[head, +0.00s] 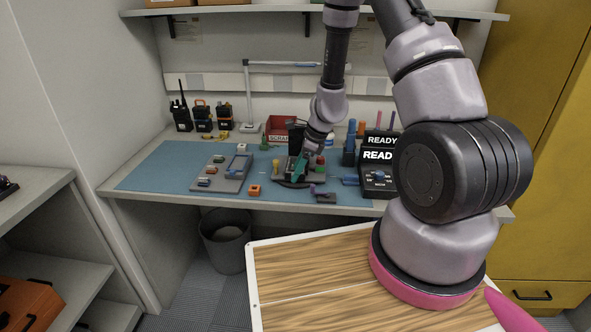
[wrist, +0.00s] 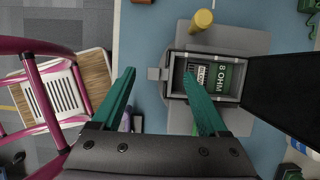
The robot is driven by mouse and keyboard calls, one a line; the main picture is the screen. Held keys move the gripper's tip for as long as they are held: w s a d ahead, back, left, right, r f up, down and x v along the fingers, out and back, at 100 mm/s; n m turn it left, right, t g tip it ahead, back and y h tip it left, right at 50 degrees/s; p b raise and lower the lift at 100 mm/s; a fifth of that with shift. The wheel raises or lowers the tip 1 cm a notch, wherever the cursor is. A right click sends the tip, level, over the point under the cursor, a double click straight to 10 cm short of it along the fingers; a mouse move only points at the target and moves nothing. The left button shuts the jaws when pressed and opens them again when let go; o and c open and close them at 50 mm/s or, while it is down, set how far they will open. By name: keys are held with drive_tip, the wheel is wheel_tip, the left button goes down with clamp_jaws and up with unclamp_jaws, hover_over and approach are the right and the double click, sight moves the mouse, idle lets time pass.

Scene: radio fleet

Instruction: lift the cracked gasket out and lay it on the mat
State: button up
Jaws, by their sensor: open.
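In the wrist view an open case lies below my gripper (wrist: 158,74), with a grey rim (wrist: 208,52) around its opening and a small tab at its left. Inside are a white label and a green part marked 8 OHM. The rim may be the gasket; I cannot make out a crack. My gripper's teal fingers are apart and empty, the right fingertip over the case and the left one off its left side. In the head view my gripper (head: 298,166) is over the dark fixture on the bench. The blue mat (head: 150,172) covers much of the bench top.
A black lid (wrist: 275,80) stands open at the case's right, and a yellow knob (wrist: 202,19) is above it. In the head view a grey tray (head: 233,178), a red scrap bin (head: 281,131) and READY displays (head: 379,156) stand around. The mat's left part is clear.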

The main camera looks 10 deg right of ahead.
clamp_jaws()
drive_tip(key=shift+s+a+r, duration=0.15)
drive_tip(key=shift+s+r, duration=0.15)
drive_tip(key=shift+r, duration=0.1)
drive_tip(key=s+a+r, duration=0.4)
drive_tip(key=s+r, duration=0.3)
drive_tip(key=s, duration=0.5)
drive_tip(key=shift+s, duration=0.35)
drive_tip(key=shift+r, duration=0.25)
drive_tip(key=shift+r, duration=1.85)
